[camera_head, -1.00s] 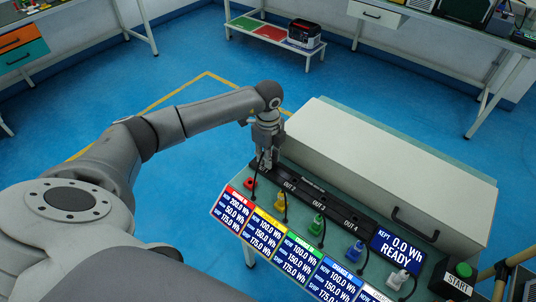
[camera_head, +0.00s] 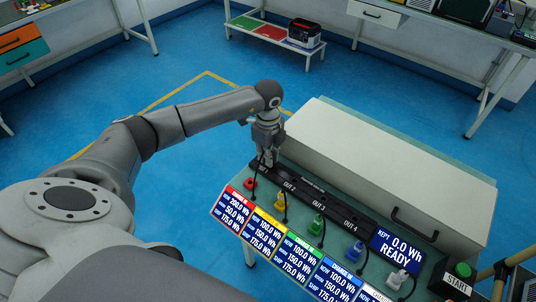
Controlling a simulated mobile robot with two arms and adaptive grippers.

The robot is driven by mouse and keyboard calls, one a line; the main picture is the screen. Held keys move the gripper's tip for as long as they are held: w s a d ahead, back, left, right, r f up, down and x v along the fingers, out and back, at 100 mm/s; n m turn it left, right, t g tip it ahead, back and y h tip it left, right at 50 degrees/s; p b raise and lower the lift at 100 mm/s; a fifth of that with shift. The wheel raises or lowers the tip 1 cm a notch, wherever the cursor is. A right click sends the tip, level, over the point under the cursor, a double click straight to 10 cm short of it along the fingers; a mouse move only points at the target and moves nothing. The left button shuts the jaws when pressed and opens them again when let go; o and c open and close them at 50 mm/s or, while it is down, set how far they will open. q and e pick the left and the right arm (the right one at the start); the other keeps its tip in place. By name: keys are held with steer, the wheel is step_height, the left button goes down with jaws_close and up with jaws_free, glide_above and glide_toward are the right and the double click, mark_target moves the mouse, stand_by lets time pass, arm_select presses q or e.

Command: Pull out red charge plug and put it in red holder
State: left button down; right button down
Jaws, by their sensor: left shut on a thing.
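My left gripper (camera_head: 268,160) points down at the left end of the black socket strip (camera_head: 325,203), by the first outlet. It is shut on the red charge plug, which its fingers hide; a dark cable runs down from there toward the red display panel. The red holder (camera_head: 250,183) sits on the green bench top just below and left of the gripper, with no plug seen standing in it. I cannot tell whether the plug is still seated in the outlet. My right gripper is not in view.
Yellow (camera_head: 280,201), green (camera_head: 317,226), blue (camera_head: 354,252) and white (camera_head: 397,279) plugs stand in a row with cables. A large pale box (camera_head: 395,175) with a black handle lies behind the strip. Display panels line the front; a green START button (camera_head: 463,270) is at right.

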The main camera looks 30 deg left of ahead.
arm_select(q)
steer(key=shift+r+p, duration=0.4)
steer(key=shift+r, duration=0.15)
stand_by(0.4)
steer(key=shift+r, duration=0.2)
steer(key=shift+r+p, duration=0.85)
steer(key=shift+r, duration=0.05)
